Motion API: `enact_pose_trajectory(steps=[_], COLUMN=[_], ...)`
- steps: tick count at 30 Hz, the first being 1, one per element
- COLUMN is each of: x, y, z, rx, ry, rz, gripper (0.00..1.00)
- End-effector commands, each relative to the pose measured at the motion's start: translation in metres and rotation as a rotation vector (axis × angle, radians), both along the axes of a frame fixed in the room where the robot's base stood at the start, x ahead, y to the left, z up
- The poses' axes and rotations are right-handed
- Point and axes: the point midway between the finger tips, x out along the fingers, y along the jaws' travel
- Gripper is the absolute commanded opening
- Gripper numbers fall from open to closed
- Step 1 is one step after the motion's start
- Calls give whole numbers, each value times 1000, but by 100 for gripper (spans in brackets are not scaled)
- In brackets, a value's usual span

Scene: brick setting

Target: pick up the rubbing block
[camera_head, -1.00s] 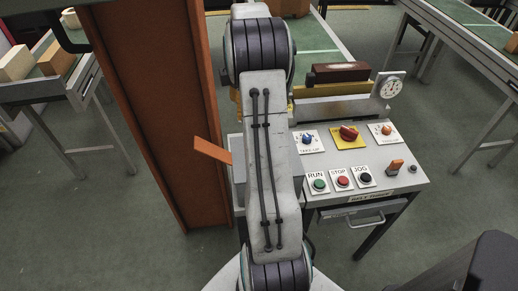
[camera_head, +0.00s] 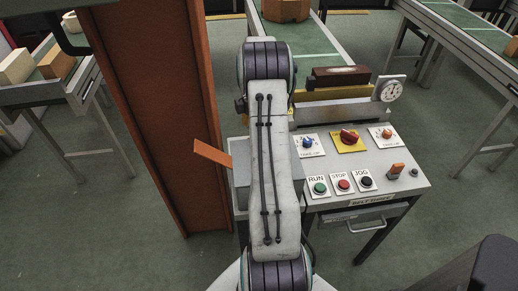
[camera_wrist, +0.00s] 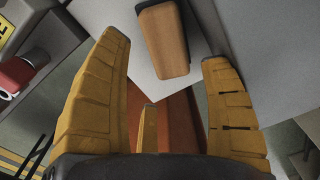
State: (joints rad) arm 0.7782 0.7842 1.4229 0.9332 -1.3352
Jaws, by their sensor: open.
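A block with a brown wooden face and a dark grey side, which looks like the rubbing block (camera_wrist: 165,38), lies on a light grey surface in the upper middle of the wrist view. My gripper (camera_wrist: 164,52) is open, with its yellow fingers spread. The block shows between and beyond the two long fingertips, with visible gaps on both sides. I cannot tell how far below the fingertips it lies. In the head view my arm hides the block and nearly all of the gripper.
A dark brown brick (camera_head: 341,75) and a dial (camera_head: 390,89) stand behind. A rust-coloured column (camera_head: 160,110) with an orange tab (camera_head: 212,153) rises at left.

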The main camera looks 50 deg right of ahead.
Motion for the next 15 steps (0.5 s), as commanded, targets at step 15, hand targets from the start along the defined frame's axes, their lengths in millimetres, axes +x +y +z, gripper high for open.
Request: enact_pose_trajectory(steps=[15], x=[-1], y=[1], z=[-53], rx=[2], ry=[2], rz=[0], gripper=[72])
